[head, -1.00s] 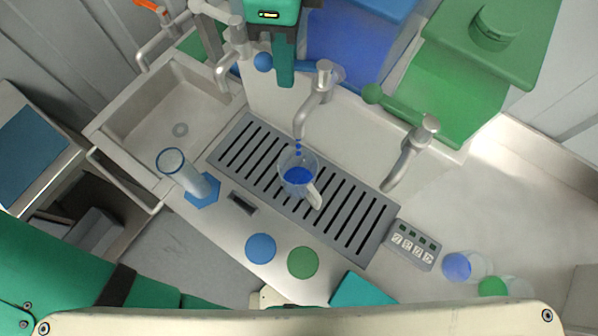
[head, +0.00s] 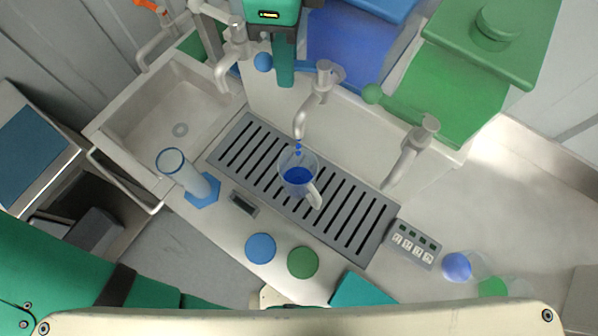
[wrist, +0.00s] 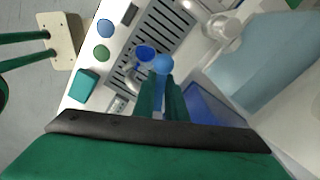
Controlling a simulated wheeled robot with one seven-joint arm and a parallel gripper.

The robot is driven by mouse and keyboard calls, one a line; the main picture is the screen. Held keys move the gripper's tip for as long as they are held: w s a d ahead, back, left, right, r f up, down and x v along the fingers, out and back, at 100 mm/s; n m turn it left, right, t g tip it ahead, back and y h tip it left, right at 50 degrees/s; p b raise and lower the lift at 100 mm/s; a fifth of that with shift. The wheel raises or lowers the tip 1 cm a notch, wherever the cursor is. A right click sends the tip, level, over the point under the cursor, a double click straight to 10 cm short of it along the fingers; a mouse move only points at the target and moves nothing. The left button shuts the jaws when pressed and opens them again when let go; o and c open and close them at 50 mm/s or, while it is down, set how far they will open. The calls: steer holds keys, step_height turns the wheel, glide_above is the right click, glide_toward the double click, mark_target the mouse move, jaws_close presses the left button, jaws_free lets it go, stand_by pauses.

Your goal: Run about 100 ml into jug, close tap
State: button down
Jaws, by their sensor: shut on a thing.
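A clear jug (head: 313,190) with a handle stands on the slotted drip tray (head: 362,225), under the spout of the middle tap (head: 314,100). Blue liquid (head: 297,176) covers its bottom, and blue drops (head: 298,150) fall from the spout into it. The tap's blue lever ends in a ball knob (head: 263,62). My gripper (head: 285,80) is at the lever behind this tap, its fingers shut on it. In the wrist view the blue knob (wrist: 163,64) shows just beyond my fingertips (wrist: 158,82), and the jug (wrist: 146,53) is beside it. The lever's middle is partly hidden by my fingers.
A second tap (head: 412,150) with a green knob (head: 372,93) stands to the right. Blue (head: 345,50) and green (head: 455,95) vessels stand behind. A measuring cylinder (head: 185,172) is at the left, a small display (head: 244,203) at the tray's front edge, and blue and green discs (head: 303,262) in front.

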stand_by(0.3)
steer(key=shift+w+d+m, duration=0.2)
steer(key=shift+w+m, duration=0.25)
steer(key=shift+m, duration=0.6)
steer(key=shift+w+d+m, duration=0.15)
steer(key=shift+w+m, duration=0.25)
steer(key=shift+m, duration=0.6)
steer(key=shift+w+d+m, duration=0.2)
steer(key=shift+w+m, duration=0.25)
steer(key=shift+m, duration=0.6)
steer(key=c, duration=1.7)
jaws_free()
steer(key=shift+c, duration=0.2)
